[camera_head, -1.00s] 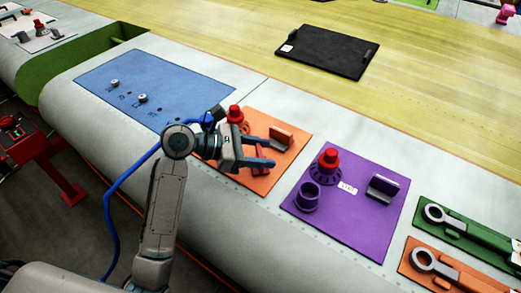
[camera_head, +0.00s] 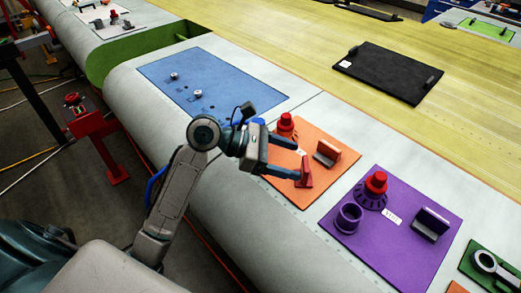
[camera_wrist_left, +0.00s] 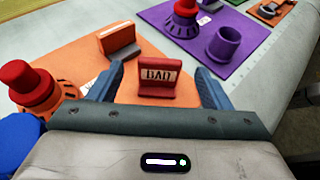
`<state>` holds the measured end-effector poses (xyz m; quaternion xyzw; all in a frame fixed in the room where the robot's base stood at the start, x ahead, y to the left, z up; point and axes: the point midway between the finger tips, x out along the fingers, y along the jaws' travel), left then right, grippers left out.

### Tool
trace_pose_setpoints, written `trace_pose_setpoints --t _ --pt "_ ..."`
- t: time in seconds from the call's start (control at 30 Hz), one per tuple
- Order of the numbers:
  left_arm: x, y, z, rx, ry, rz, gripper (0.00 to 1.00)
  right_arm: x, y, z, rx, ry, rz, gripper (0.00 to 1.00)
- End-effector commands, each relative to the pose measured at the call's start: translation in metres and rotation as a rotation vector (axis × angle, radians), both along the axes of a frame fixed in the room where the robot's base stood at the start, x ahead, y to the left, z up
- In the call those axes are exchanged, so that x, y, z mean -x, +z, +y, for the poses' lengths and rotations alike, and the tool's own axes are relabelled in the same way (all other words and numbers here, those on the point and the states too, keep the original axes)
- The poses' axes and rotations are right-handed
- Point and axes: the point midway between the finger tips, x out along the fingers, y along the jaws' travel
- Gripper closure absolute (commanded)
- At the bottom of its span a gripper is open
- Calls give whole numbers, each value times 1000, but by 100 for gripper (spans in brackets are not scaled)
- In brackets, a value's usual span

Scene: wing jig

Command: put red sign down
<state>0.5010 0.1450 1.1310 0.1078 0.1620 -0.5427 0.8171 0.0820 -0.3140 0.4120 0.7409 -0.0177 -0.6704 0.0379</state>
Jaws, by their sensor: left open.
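The red sign (camera_wrist_left: 158,76) stands upright on the orange mat (camera_wrist_left: 78,60) in the left wrist view, its label facing the camera and seeming to read "BAD". In the head view the red sign (camera_head: 305,172) is near the mat's lower right part, by my fingertips. My left gripper (camera_head: 290,160) is open, with its blue fingers on either side of the sign. In the left wrist view gaps show between the sign and both fingers (camera_wrist_left: 160,85). My right gripper is not in view.
An orange sign in a grey holder (camera_head: 327,153) and a red-topped knob (camera_head: 286,125) share the orange mat. A purple mat (camera_head: 388,252) with a knob, cup and holder lies to the right. A blue panel (camera_head: 235,80) lies left, a black tray (camera_head: 392,75) behind.

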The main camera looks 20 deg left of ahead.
Motion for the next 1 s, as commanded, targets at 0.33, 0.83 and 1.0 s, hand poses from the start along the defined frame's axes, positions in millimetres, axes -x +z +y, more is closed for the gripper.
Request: trace_pose_setpoints --t 0.33,0.83,1.0 --pt "15 15 36 -5 0 0 28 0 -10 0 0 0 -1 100" --pt "26 27 60 -1 -1 1 28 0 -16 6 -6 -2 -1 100" --pt "26 28 60 2 -1 1 28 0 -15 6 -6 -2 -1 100"
